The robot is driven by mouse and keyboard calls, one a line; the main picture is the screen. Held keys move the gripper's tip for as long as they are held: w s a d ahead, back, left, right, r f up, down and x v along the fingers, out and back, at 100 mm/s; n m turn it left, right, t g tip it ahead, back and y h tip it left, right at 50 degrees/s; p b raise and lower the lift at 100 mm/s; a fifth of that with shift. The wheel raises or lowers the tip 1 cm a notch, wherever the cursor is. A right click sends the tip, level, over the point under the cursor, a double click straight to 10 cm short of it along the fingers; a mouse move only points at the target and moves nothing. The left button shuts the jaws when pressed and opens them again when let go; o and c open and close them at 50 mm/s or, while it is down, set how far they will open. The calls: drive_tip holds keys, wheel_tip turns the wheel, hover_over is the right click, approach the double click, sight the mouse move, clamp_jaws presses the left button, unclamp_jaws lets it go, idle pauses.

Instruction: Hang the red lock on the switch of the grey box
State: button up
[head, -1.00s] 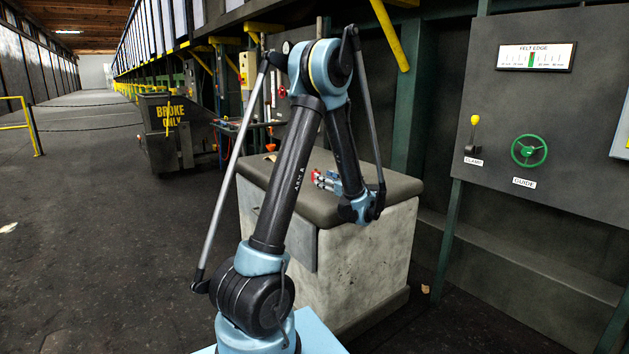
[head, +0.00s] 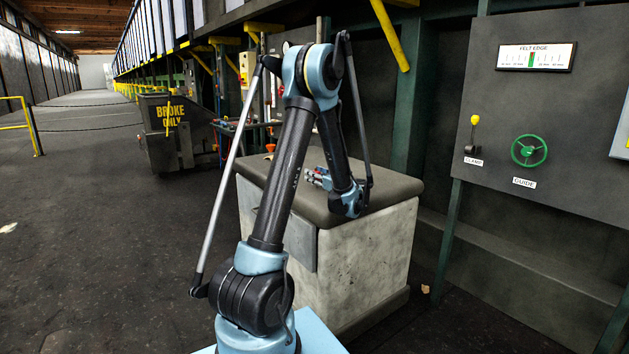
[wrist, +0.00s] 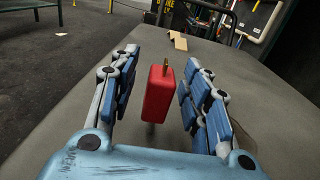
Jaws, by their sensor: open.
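The red lock (wrist: 160,93) is a red block with a short brass-coloured piece at its top, in the wrist view. It is between the fingers of my gripper (wrist: 163,88), with visible gaps on both sides. My gripper is open around it, low over the dark top of the pale block. In the head view my gripper (head: 317,178) is small, and the lock is hard to make out. A grey box (head: 297,78) is partly hidden behind my arm at the back; I cannot make out its switch clearly.
The pale block (head: 368,245) with a dark top (head: 395,186) stands under my gripper. A small brown piece (wrist: 178,41) lies farther along that top. A grey panel (head: 590,110) with a green wheel (head: 528,150) is at right. A broke bin (head: 165,135) stands left; open floor lies beyond.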

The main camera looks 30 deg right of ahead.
clamp_jaws()
